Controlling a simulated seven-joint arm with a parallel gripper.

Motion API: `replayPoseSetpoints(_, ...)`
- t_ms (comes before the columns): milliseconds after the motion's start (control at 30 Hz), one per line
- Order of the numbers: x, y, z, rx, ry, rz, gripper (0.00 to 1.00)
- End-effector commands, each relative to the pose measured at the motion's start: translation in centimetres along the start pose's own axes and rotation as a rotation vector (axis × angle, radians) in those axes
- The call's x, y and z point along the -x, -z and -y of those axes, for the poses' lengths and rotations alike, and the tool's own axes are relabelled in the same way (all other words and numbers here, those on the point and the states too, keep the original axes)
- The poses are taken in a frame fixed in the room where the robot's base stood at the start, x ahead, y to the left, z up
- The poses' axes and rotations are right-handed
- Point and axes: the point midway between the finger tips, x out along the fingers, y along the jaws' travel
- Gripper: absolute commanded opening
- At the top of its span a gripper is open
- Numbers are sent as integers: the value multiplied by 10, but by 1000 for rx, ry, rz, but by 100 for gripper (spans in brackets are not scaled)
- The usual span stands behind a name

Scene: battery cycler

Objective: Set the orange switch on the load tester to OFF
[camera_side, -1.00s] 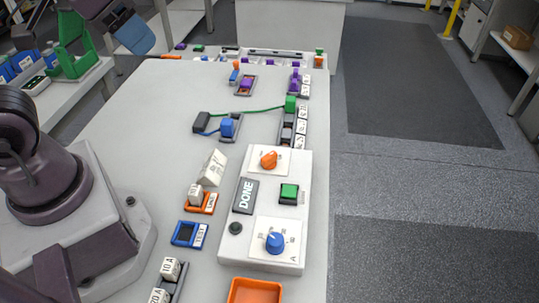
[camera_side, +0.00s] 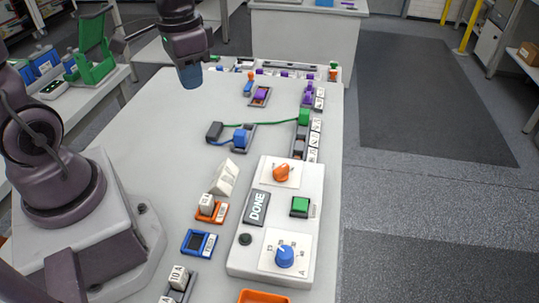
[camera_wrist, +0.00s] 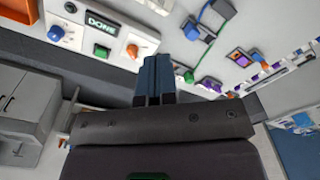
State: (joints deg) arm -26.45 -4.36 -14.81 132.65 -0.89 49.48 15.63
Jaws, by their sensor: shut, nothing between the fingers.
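The load tester (camera_side: 238,259) is a white box on the table's right side, with a dark DONE display (camera_side: 256,208). Its orange switch (camera_side: 283,173) is a rotary knob on a white label plate at the far end. The labels around it are too small to read. In the wrist view the orange switch (camera_wrist: 133,50) shows left of my fingers. My gripper (camera_side: 190,84) is shut and empty, its blue fingers pointing down. It is in the air above the table's far left part, well away from the switch. The fingers also show in the wrist view (camera_wrist: 154,76).
The tester also carries a green button (camera_side: 300,206) and a blue knob (camera_side: 285,255). A green cable (camera_side: 270,121) runs to a green plug (camera_side: 303,117) beyond the tester. Small orange and blue trays stand left of it. The table's left middle is clear.

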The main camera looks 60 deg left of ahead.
Motion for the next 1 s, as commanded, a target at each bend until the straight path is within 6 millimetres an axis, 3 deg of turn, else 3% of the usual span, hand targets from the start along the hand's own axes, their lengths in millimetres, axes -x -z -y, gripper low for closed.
replayPoseSetpoints(267,-63,34,12,-353,-200,62,0)
replayPoseSetpoints(500,-105,72,7,-810,-372,-94,0)
replayPoseSetpoints(700,-104,100,1,-1176,-348,-246,0)
replayPoseSetpoints(1000,-103,103,3,-1394,-307,-299,0)
